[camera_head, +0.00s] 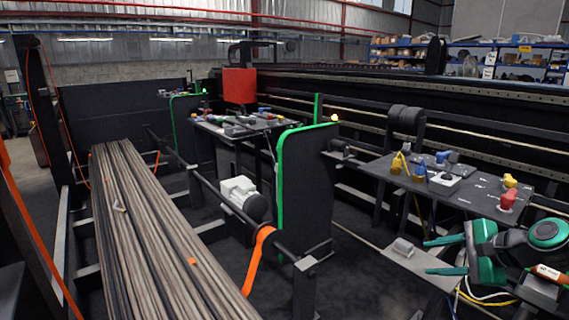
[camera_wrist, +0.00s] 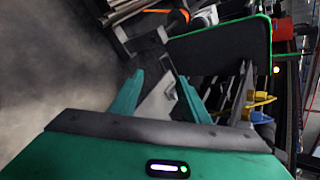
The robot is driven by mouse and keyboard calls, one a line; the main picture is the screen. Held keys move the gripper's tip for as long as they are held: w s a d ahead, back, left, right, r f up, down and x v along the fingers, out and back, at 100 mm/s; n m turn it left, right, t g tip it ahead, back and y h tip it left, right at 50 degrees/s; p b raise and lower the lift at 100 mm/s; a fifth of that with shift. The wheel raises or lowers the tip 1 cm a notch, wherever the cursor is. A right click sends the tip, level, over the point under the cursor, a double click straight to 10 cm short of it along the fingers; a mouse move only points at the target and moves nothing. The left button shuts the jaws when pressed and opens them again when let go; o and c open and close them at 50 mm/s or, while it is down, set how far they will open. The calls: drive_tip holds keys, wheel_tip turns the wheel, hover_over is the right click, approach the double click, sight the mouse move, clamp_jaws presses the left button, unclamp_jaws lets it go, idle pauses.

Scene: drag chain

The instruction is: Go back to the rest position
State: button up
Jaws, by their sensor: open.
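My gripper (camera_head: 428,257) is at the lower right of the head view, green, with its two fingers apart and pointing left. Nothing shows between the fingers. In the wrist view my gripper (camera_wrist: 160,80) has both green fingers spread, with a pale grey plate (camera_wrist: 157,108) seen beyond them. In the head view the gripper is in front of the grey plate (camera_head: 395,263), which carries a small grey block (camera_head: 402,247). I cannot tell how far the fingers are from the plate.
A dark table (camera_head: 463,197) with yellow, blue and red parts stands behind my gripper. A green-edged black panel (camera_head: 306,190) stands left of it. Long bars (camera_head: 150,230) lie on a rack at the left. The wrist view shows bare floor (camera_wrist: 60,70) at the left.

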drive_tip(key=s+d+r+n+g+h, duration=0.1)
drive_tip(key=s+n+g, duration=0.3)
drive_tip(key=s, duration=0.9)
drive_tip(key=s+d+r+n+g+h, duration=0.1)
drive_tip(key=s+d+n+g+h, duration=0.1)
drive_tip(key=s+n, duration=0.5)
drive_tip(key=s+g+h, duration=0.1)
drive_tip(key=s+g, duration=0.1)
drive_tip(key=s, duration=0.4)
drive_tip(key=shift+s+d+n+g+h, duration=0.2)
drive_tip(key=shift+d+n+g+h, duration=0.1)
drive_tip(key=shift+g, duration=0.1)
drive_tip(key=shift+c, duration=1.4)
